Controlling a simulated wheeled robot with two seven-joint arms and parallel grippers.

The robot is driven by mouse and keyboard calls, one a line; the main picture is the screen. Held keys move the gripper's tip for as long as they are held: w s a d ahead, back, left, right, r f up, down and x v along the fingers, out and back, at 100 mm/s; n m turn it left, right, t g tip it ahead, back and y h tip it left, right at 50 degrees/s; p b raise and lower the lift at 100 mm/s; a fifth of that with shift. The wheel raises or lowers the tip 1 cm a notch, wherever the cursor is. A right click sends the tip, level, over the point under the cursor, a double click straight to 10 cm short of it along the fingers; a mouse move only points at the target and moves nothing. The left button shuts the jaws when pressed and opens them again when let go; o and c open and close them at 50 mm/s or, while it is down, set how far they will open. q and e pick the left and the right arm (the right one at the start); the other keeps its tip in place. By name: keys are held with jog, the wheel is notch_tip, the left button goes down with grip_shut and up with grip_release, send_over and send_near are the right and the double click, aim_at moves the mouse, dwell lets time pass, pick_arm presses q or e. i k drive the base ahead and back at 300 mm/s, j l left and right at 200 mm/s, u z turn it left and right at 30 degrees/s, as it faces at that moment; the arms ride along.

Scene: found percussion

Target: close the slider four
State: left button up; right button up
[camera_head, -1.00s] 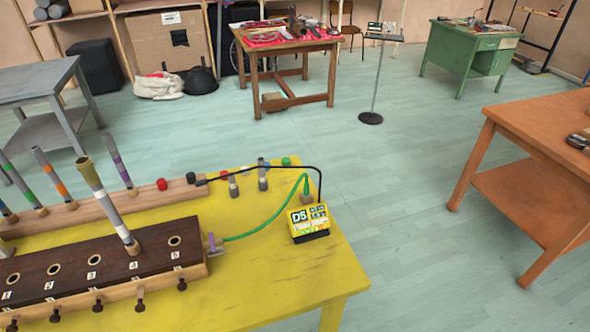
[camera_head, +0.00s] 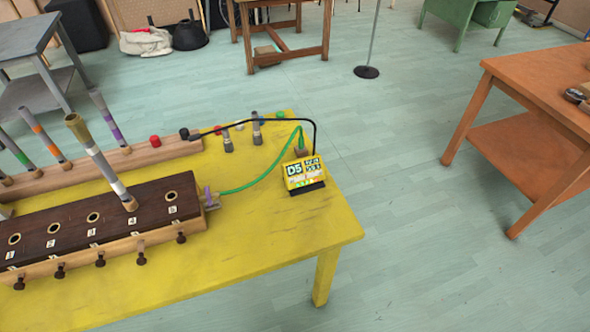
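A dark wooden block (camera_head: 75,222) with holes numbered 1 to 5 lies on the yellow table (camera_head: 250,232). A row of dark slider knobs runs along its light wooden front edge. The knob of slider four (camera_head: 141,258) stands out a little farther from the edge than its neighbours, knob three (camera_head: 100,260) and knob five (camera_head: 181,238). A grey tube with an olive top (camera_head: 100,160) stands tilted in hole four. The other holes look empty. Neither of my grippers is in view.
Behind the block, a wooden rack (camera_head: 95,166) holds several coloured tubes. The table's front right is clear. An orange table (camera_head: 530,90) stands at the right.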

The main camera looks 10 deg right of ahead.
aim_at(141, 261)
jog(key=u, duration=1.4)
